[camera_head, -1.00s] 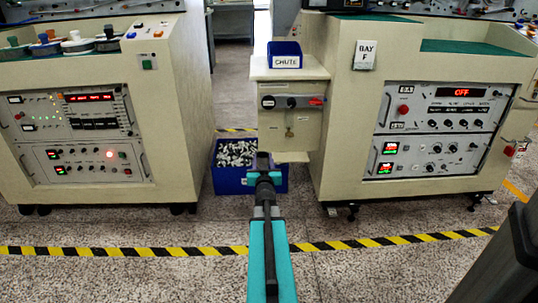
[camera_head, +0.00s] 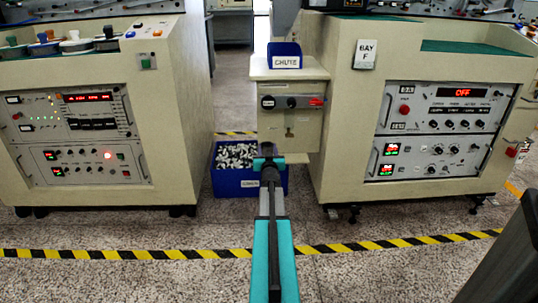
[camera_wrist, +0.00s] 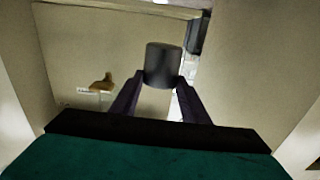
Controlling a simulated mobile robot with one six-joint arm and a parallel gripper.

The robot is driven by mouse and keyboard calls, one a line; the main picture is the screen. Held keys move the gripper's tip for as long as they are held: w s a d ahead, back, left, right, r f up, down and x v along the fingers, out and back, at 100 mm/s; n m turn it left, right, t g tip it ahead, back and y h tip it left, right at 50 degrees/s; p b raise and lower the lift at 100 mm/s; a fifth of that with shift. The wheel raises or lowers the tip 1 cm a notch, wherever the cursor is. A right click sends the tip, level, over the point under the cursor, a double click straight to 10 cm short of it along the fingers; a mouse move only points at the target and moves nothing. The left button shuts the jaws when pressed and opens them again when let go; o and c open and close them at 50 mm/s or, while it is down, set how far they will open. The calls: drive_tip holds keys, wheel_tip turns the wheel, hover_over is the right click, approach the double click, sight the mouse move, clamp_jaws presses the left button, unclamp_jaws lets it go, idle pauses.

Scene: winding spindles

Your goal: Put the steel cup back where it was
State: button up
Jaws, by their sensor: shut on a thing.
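The steel cup (camera_wrist: 163,60) shows in the wrist view as a dark grey cylinder between the fingertips of my gripper (camera_wrist: 160,84). My gripper is shut on it, one dark finger on each side. In the head view my teal and grey arm reaches forward to the front of the chute stand and the blue bin. My fingers and the cup cannot be made out there, hidden by my own arm.
A beige stand (camera_head: 290,132) carries a blue CHUTE holder (camera_head: 284,56). A blue bin (camera_head: 237,184) of small pale pieces sits below. Beige consoles stand left (camera_head: 172,110) and right (camera_head: 340,120). Striped tape (camera_head: 120,254) crosses the floor. A small brown thing (camera_wrist: 102,84) shows beside a pale label in the wrist view.

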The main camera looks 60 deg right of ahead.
sight(269, 144)
drive_tip(key=shift+w+d+f+b, duration=0.1)
drive_tip(key=shift+w+d, duration=0.15)
drive_tip(key=shift+d, duration=0.35)
drive_tip(key=shift+w+d+f+b, duration=0.1)
drive_tip(key=shift+w+d+b, duration=0.1)
drive_tip(key=shift+d, duration=0.4)
drive_tip(key=shift+w+d+b, duration=0.1)
drive_tip(key=shift+w+d, duration=0.15)
drive_tip(key=shift+d, duration=0.35)
drive_tip(key=shift+f, duration=0.1)
drive_tip(key=shift+f+b, duration=1.2)
drive_tip(key=shift+f, duration=0.45)
drive_tip(key=shift+f, duration=0.2)
drive_tip(key=o, duration=1.2)
drive_tip(key=shift+r, duration=0.15)
drive_tip(key=shift+r, duration=0.15)
drive_tip(key=shift+p+v, duration=1.8)
drive_tip(key=shift+v, duration=4.25)
